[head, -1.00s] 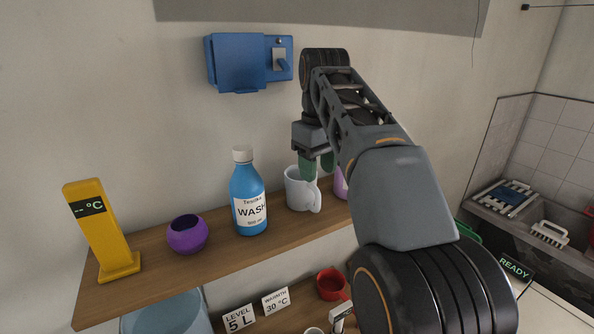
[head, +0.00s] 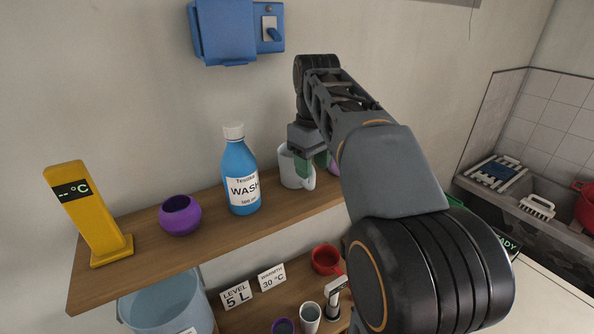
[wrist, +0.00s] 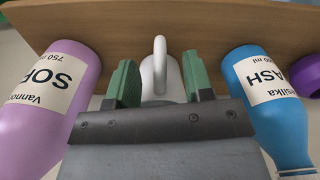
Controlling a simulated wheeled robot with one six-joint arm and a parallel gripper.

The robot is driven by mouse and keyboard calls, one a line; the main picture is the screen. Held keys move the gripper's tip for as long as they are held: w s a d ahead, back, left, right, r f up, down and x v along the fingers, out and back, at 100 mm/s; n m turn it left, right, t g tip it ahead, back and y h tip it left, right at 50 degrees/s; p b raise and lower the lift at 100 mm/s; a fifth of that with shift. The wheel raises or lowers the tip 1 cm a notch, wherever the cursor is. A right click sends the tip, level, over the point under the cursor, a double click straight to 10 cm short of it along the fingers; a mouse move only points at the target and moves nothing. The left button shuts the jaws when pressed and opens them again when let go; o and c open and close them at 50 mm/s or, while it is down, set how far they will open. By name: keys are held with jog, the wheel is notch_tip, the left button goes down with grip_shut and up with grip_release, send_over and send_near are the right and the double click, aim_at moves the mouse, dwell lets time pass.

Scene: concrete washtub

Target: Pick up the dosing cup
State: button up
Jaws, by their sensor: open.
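No cup in view carries a readable name as the dosing cup. A white cup with a handle (head: 288,170) stands upright on the upper wooden shelf, right of the blue WASH bottle. My gripper (wrist: 160,84) is open, its green fingers on either side of the white cup (wrist: 158,68) in the wrist view. The cup's handle points up the picture, and my gripper body hides its lower part. I cannot tell whether the fingers touch it. A round purple cup (head: 180,217) stands farther left on the same shelf, clear of my gripper.
The blue WASH bottle (wrist: 262,85) and a lilac bottle (wrist: 60,85) flank my gripper closely. A yellow thermometer stand (head: 87,215) is at the shelf's left end. Below are a red handled cup (head: 325,260), a small pale cup (head: 310,318) and a blue bucket (head: 165,300).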

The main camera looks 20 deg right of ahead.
jog(key=shift+s+f, duration=0.1)
jog(key=shift+f, duration=2)
jog(key=shift+c, duration=0.3)
grip_shut()
